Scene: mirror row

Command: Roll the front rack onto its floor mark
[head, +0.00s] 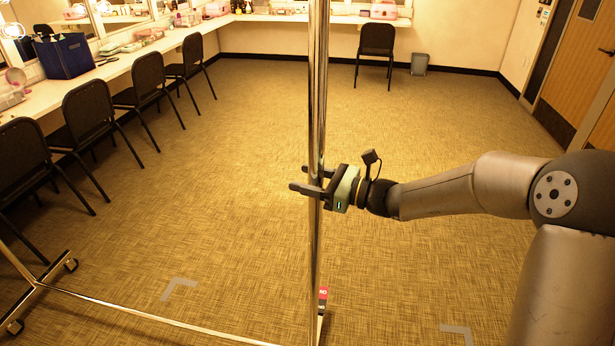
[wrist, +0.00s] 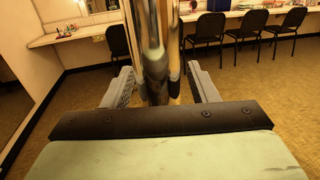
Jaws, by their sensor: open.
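The front rack is a chrome frame whose near upright (head: 314,100) runs from top to bottom of the head view. Its low bar (head: 150,317) runs left to a foot with casters (head: 70,265). My gripper (head: 307,179) is open around the upright at mid-height. In the wrist view the upright (wrist: 152,65) stands between the two spread fingers (wrist: 160,88), with a visible gap on the right side. Grey L-shaped tape marks lie on the floor, one inside the rack's span (head: 178,287) and one at lower right (head: 457,330). The upright's foot is mostly cut off.
A white counter (head: 140,50) with black chairs (head: 90,110) lines the left wall. One chair (head: 376,42) and a grey bin (head: 419,64) stand at the back. A wooden door (head: 580,65) is at right. The middle carpet is clear.

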